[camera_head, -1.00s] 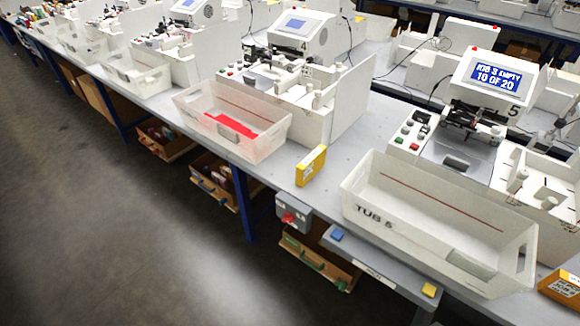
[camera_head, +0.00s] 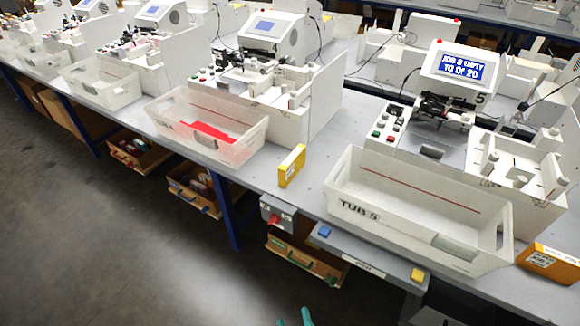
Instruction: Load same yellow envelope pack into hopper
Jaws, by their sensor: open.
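A yellow pack (camera_head: 291,165) stands on edge on the bench, between the red-filled tub and the tub marked TUB 5. A second yellow-orange pack (camera_head: 548,263) with a printed label lies at the right edge, beside TUB 5. Plotter number 5 (camera_head: 455,68) stands behind TUB 5, and its blue screen reads as a job empty, 10 of 20. Its white holder with upright walls (camera_head: 515,172), at the right, may be the hopper; its inside is hard to make out. My gripper (camera_head: 294,320) shows only as two teal fingertips at the bottom edge, apart and empty, well short of the bench.
A tub with red contents (camera_head: 168,112) stands left. The floor at left is clear.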

